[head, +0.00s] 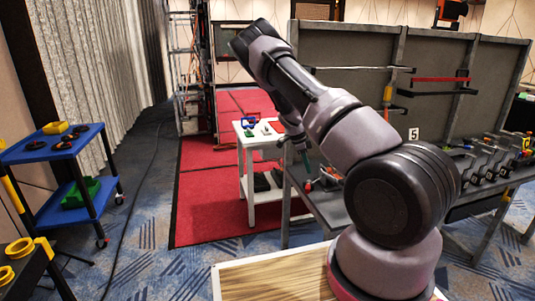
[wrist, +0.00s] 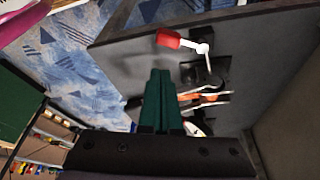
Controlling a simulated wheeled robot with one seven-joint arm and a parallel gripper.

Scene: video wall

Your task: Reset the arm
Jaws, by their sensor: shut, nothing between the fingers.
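My arm rises from its base in the head view and bends up and to the left, with its forearm hanging over the grey workbench (head: 318,207). My gripper (wrist: 160,75) shows in the wrist view as two green fingers pressed together, with nothing between them. In the head view, a green finger of my gripper (head: 307,163) shows low beside the bench's left end, partly hidden by the arm. In the wrist view, the fingers lie in front of the dark bench top (wrist: 132,58).
A white cart (head: 249,180) stands left of the bench. A blue cart (head: 88,188) with yellow and green items is at the far left. A grey panel (head: 350,100) stands behind the bench. Several tools line the bench's right side. Red floor (head: 205,210) is open between the carts.

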